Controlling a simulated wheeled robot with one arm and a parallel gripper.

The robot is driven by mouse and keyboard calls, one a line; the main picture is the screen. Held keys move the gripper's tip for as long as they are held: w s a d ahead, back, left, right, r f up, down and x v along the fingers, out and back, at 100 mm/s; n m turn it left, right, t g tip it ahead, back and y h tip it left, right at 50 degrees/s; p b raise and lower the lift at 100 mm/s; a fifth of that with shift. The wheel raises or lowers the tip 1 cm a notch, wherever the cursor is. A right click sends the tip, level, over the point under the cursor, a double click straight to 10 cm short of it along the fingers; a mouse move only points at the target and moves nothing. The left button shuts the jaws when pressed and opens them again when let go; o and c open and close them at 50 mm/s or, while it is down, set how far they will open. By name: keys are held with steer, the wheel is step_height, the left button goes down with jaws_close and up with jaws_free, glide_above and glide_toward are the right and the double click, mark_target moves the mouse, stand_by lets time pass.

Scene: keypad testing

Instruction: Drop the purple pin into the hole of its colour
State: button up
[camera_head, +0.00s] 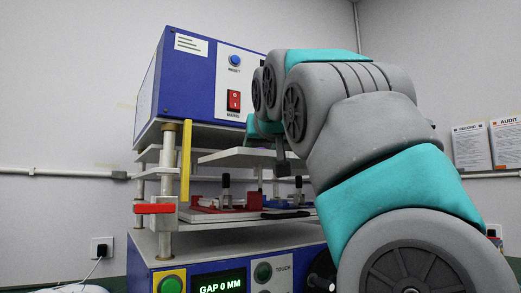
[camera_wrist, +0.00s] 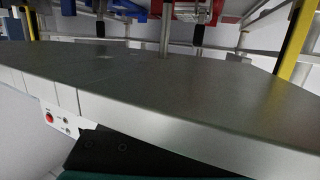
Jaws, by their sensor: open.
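My gripper (camera_head: 282,160) shows only in part in the head view, small and dark, in front of the test machine beside a grey plate. It is open, with nothing visible in it. My arm hides the machine's right side. A red fixture (camera_head: 222,205) and a blue fixture (camera_head: 284,202) sit on the machine's lower plate. In the wrist view, a wide grey plate (camera_wrist: 150,85) fills the middle, with red (camera_wrist: 120,6) and blue (camera_wrist: 195,13) parts at the top edge.
The blue machine housing (camera_head: 205,85) has a red switch and a blue button. A yellow upright bar (camera_head: 186,160) and a red-handled clamp (camera_head: 155,208) stand at its left front. The lower panel shows a green button (camera_head: 171,284) and a display (camera_head: 219,283) reading GAP 0 MM.

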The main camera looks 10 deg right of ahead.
steer(key=v, duration=1.2)
steer(key=shift+b, duration=0.35)
